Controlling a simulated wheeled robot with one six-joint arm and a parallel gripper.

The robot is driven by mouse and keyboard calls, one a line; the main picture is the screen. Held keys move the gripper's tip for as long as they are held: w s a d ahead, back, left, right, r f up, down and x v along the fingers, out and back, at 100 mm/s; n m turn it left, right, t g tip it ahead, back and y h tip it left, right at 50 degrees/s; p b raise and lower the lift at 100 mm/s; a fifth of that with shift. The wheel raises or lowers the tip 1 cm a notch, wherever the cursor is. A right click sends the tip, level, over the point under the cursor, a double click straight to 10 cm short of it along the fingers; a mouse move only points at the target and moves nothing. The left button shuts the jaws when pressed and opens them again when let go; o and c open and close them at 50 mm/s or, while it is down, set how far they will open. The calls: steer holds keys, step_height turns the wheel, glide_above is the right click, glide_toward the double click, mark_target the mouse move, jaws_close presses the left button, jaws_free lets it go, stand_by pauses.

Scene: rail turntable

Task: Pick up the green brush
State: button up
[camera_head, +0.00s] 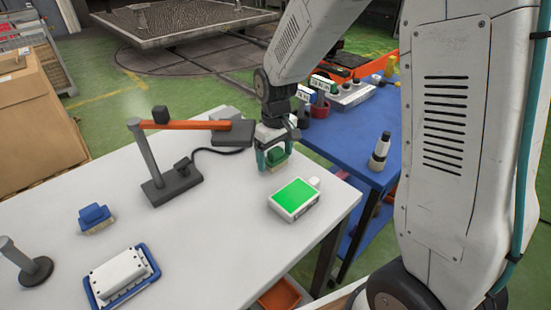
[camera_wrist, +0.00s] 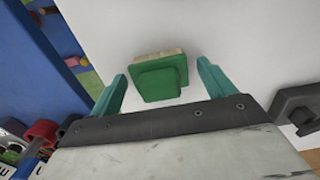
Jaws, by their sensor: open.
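The green brush (camera_head: 275,155) is on the white table near its far right edge in the head view. In the wrist view the green brush (camera_wrist: 160,80) shows its green back and handle block, with a strip of pale bristles along its far side. My gripper (camera_head: 275,160) is over the brush in the head view, with its fingers pointing down. In the wrist view my gripper (camera_wrist: 160,88) is open, one teal finger on each side of the brush, with a gap visible on both sides. The fingers' height against the brush is hard to tell.
A box with a green top (camera_head: 294,198) lies close in front of the brush. A dark stand with an orange arm (camera_head: 185,125) is to the left. A blue brush (camera_head: 94,216) and a white block on a blue tray (camera_head: 87,292) are further left. A blue table (camera_head: 345,140) adjoins behind.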

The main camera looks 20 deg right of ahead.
mark_target(276, 150)
steer(key=shift+f, duration=0.3)
steer(key=c, duration=1)
steer(key=shift+r, duration=0.15)
step_height(276, 150, up, 4)
steer(key=shift+s+f, duration=0.1)
steer(key=shift+f, duration=0.1)
steer(key=s, duration=1)
steer(key=s+r, duration=0.1)
steer(key=s, duration=0.5)
steer(key=shift+d+r, duration=0.1)
steer(key=o, duration=0.3)
steer(key=shift+c, duration=1)
